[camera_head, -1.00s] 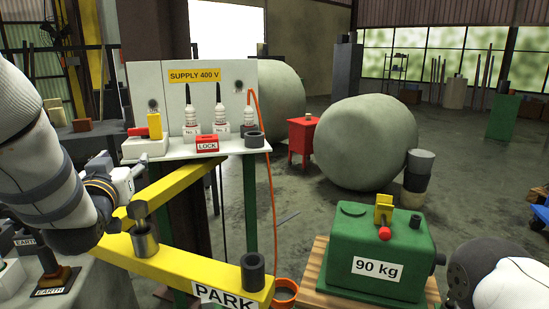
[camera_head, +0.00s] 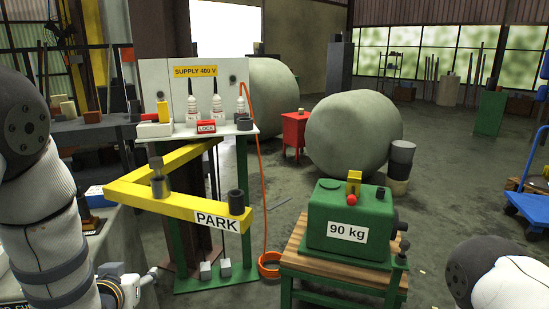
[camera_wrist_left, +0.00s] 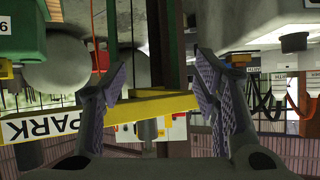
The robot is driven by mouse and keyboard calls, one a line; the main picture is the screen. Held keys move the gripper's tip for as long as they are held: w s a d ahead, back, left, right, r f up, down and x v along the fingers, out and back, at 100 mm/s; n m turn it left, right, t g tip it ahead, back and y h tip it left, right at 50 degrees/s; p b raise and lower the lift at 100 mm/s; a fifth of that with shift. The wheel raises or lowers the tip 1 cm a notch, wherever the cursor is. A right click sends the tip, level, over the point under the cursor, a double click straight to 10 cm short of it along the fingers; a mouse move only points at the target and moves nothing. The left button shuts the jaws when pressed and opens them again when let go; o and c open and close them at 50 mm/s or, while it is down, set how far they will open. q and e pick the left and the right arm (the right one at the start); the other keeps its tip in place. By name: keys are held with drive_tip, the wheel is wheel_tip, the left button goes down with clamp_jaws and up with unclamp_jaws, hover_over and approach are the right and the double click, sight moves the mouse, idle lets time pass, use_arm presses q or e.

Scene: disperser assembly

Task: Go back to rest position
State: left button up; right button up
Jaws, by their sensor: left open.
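My left arm comes down the left side of the head view, its white wrist at the lower left edge. My left gripper (camera_wrist_left: 165,68) shows in the left wrist view, which is upside down. Its two ridged fingers stand apart with nothing between them. Beyond the fingers is the yellow PARK bracket (camera_wrist_left: 105,116). In the head view the yellow PARK bracket (camera_head: 142,197) is above and right of my left wrist, apart from it. It carries two dark grey cylinders. The right gripper is out of view; only part of my right arm shows at the lower right.
A white supply panel (camera_head: 156,88) with a red LOCK block (camera_head: 206,127) stands behind the bracket. A green 90 kg box (camera_head: 322,213) sits on a wooden-topped stand. A grey bench (camera_head: 118,238) is at the left.

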use_arm(q)
drive_tip(key=s+d+f+g+h, duration=0.15)
drive_tip(key=s+f+g, duration=0.25)
drive_tip(key=s+f, duration=0.65)
drive_tip(key=s+d+f+g, duration=0.2)
drive_tip(key=s+f+g, duration=0.2)
drive_tip(key=s+f, duration=0.7)
drive_tip(key=s+d+g, duration=0.1)
drive_tip(key=s+g, duration=0.2)
drive_tip(key=s, duration=0.8)
drive_tip(key=s+d+r+m+g+h, duration=0.1)
drive_tip(key=s+d+g, duration=0.1)
drive_tip(key=s, duration=0.9)
drive_tip(key=shift+s+d+g, duration=0.3)
drive_tip(key=shift+s+g, duration=0.1)
drive_tip(key=shift+g, duration=0.1)
